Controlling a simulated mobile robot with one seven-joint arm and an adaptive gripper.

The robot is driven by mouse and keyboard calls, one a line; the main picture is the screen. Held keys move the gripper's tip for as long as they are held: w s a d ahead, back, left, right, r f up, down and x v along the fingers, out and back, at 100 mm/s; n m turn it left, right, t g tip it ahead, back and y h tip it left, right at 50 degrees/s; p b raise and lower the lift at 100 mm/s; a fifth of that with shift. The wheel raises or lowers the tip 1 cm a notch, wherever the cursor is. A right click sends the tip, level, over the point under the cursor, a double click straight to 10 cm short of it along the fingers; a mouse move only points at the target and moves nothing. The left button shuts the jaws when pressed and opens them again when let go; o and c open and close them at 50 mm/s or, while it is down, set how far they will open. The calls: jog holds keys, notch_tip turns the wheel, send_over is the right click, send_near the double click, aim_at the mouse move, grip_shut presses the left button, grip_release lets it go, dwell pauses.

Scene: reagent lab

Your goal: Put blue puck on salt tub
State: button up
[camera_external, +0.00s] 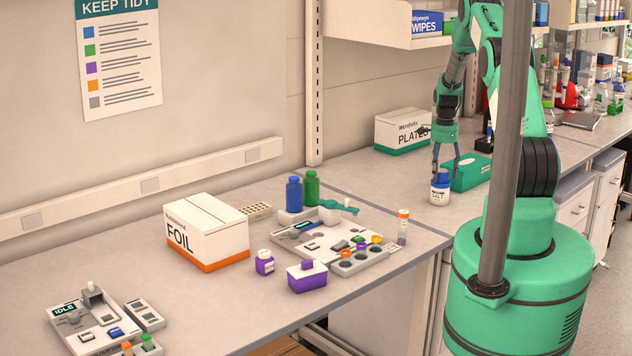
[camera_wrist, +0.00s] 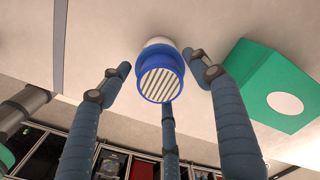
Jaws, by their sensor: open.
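The salt tub (camera_external: 439,197) is a small white jar with a blue top, upright on the bench right of centre. Its pale body also shows in the wrist view (camera_wrist: 158,43). A round blue piece with a pale striped face (camera_wrist: 161,85) is on top of the tub; it looks like the blue puck, but I cannot tell it clearly from a lid. No separate blue puck shows elsewhere. My gripper (camera_external: 445,171) points down just above the tub. Its fingers are spread around the blue top, with visible gaps at the sides in the wrist view (camera_wrist: 159,68).
A green box (camera_external: 470,174) stands close right of the tub, with a white PLATES box (camera_external: 402,131) behind. On the left bench are a tray with several colored caps (camera_external: 361,258), blue (camera_external: 294,196) and green (camera_external: 312,188) bottles, and a FOIL box (camera_external: 205,232).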

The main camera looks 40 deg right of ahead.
aim_at(441, 170)
notch_tip(441, 170, up, 12)
jog(key=b, duration=0.1)
jog(key=shift+b, duration=0.3)
dwell(0.8)
